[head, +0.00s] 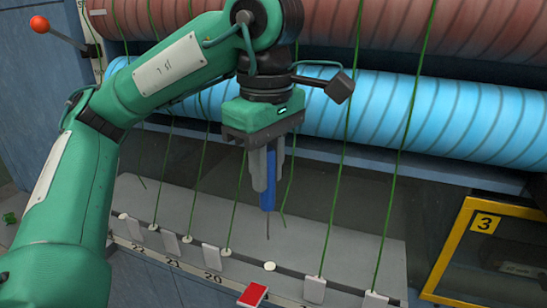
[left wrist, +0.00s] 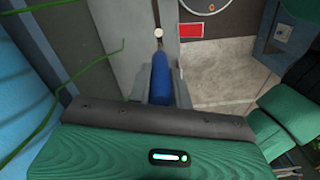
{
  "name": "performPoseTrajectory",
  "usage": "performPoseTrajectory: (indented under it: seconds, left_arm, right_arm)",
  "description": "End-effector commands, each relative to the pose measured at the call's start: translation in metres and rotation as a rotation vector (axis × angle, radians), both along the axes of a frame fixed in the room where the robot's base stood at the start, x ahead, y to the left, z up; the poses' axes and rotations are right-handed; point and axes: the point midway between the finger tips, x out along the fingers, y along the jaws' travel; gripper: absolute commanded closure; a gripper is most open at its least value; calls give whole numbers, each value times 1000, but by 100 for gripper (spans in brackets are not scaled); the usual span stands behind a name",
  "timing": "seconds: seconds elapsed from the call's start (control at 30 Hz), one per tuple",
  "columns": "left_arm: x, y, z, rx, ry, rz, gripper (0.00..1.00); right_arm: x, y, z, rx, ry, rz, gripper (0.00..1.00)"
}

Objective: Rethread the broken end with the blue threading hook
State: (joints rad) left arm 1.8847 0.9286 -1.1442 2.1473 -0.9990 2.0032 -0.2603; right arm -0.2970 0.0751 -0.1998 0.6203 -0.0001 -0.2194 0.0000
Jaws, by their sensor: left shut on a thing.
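My left gripper (head: 267,182) points down, shut on the blue threading hook (head: 267,197), above the grey shelf. The hook stands nearly upright, its thin dark wire tip (head: 268,228) downward. Its handle also shows between the fingers in the left wrist view (left wrist: 160,75). A green yarn with a loose lower end (head: 284,210) hangs just right of the hook, apart from it. In the left wrist view a loose yarn end (left wrist: 112,48) lies left of the handle. A white round guide (head: 270,266) without visible yarn sits below the hook. My right gripper is out of view.
Several taut green yarns (head: 343,150) run down to the dark rail (head: 190,240) on both sides. A blue roller (head: 450,115) and a brown roller (head: 480,35) lie behind. A red plate (head: 253,294) is in front; a yellow-framed panel (head: 470,215) is at right.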

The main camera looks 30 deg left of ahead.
Motion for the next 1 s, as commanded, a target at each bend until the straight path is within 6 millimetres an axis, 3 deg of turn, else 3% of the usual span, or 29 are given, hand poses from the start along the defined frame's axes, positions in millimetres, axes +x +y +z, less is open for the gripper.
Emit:
performPoseTrajectory:
  seconds: [0.03,0.17,0.3,0.53,1.0]
  left_arm:
    - [0,0,0,0,0,0,100]
    - [0,0,0,0,0,0,100]
    - [0,-1,1,1,1,-1,100]
    - [0,-1,-18,1,1,-1,100]
    - [0,-1,-57,1,0,0,100]
  right_arm:
    - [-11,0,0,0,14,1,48]
    - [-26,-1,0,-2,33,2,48]
    - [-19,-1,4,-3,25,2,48]
    - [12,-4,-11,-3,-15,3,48]
    - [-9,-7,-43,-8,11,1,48]
